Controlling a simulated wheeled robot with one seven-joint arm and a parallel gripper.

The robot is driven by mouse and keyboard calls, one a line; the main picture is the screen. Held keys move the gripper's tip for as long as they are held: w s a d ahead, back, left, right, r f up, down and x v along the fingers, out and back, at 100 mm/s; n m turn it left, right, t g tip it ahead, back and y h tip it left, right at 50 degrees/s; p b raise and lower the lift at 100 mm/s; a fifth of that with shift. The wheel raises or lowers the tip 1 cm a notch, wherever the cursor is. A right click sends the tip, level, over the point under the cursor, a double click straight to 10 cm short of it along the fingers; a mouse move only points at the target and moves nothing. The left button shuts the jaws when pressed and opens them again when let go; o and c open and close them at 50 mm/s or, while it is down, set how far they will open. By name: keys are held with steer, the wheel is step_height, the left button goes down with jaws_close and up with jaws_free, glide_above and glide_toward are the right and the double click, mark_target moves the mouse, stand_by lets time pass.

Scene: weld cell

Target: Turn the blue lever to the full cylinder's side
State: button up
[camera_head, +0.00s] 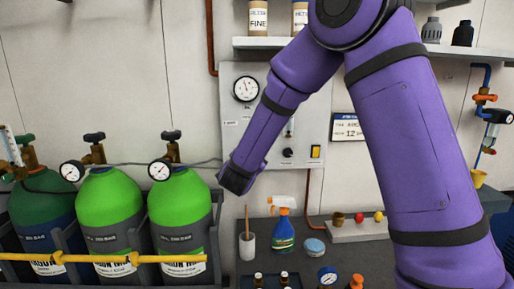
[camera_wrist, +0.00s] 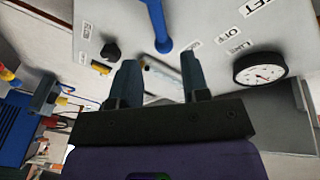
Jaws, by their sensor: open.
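The blue lever (camera_wrist: 158,26) shows in the wrist view, attached to the grey panel (camera_wrist: 205,25) and running up out of the picture from its round hub. In the head view my arm hides the lever. My gripper (camera_wrist: 160,78) is open, its two dark fingers apart below the hub in the picture, with nothing between them that I can see held. Two bright green cylinders (camera_head: 110,205) (camera_head: 180,205) and a darker cylinder (camera_head: 42,205) stand at the left in the head view. Their gauges (camera_head: 160,170) (camera_head: 72,171) are too small to read surely.
The panel carries a pressure gauge (camera_wrist: 260,69), a black knob (camera_wrist: 110,50) and a yellow switch (camera_wrist: 101,68). Below it, a bench holds a spray bottle (camera_head: 283,228) and a white cup (camera_head: 247,246). A yellow strap (camera_head: 130,258) crosses the cylinders. A shelf (camera_head: 265,43) is above.

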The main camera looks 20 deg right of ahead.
steer(key=shift+v, duration=2.1)
steer(key=s+r+n+g+y, duration=0.2)
steer(key=s+r+n+y, duration=0.7)
steer(key=s+r+y, duration=0.1)
steer(key=s+d+f+n+g, duration=0.1)
steer(key=s+d+n+g, duration=0.2)
steer(key=s, duration=1)
steer(key=s+d+f+n+g, duration=0.1)
steer(key=s+d+n+g, duration=0.2)
steer(key=s, duration=1)
steer(key=shift+s+d+g, duration=0.35)
steer(key=shift+d+g, duration=0.3)
steer(key=shift+g, duration=0.35)
